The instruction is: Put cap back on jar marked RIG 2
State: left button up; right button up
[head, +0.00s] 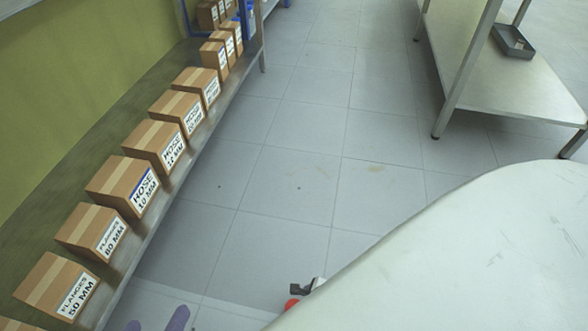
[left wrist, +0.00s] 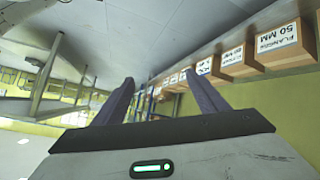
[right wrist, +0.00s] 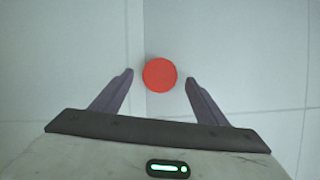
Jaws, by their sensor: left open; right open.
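A round red disc (right wrist: 160,74), possibly the cap, shows in the right wrist view between the fingertips of my open right gripper (right wrist: 160,78). There is a gap on both sides; I cannot tell how far beyond the fingertips it lies. A red thing (head: 292,303), perhaps the same one, shows at the bottom of the head view, partly hidden by a white surface. My left gripper (head: 155,322) shows only its fingers at the bottom edge of the head view. In the left wrist view it (left wrist: 158,79) is open and empty. No jar marked RIG 2 is in view.
A shelf (head: 150,247) along the left wall holds several labelled cardboard boxes (head: 123,187). A metal table (head: 510,85) with a dark tray (head: 513,41) stands at upper right. The tiled floor (head: 290,180) between is clear.

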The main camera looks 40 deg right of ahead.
jog(key=shift+w+a+f+b, duration=0.1)
jog(key=shift+f+b, duration=0.05)
jog(key=shift+f, duration=0.2)
jog(key=shift+w+a+f+b, duration=0.1)
jog(key=shift+f+b, duration=0.05)
jog(key=shift+f, duration=0.2)
pick_arm(q)
jog(key=shift+d+r+h, duration=0.3)
jog(key=shift+r+h, duration=0.1)
jog(key=shift+r, duration=0.2)
pick_arm(e)
jog(key=c, duration=1.1)
jog(key=shift+r, duration=0.15)
jog(key=shift+r+p, duration=0.25)
jog(key=shift+p, duration=0.2)
pick_arm(q)
jog(key=s+a+f+n+y+p, duration=0.1)
jog(key=a+f+y+p, duration=0.2)
jog(key=p, duration=0.6)
jog(key=shift+s+a, duration=0.2)
jog(key=shift+a, duration=1.05)
pick_arm(e)
notch_tip(320, 180, up, 9)
jog(key=shift+r, duration=0.15)
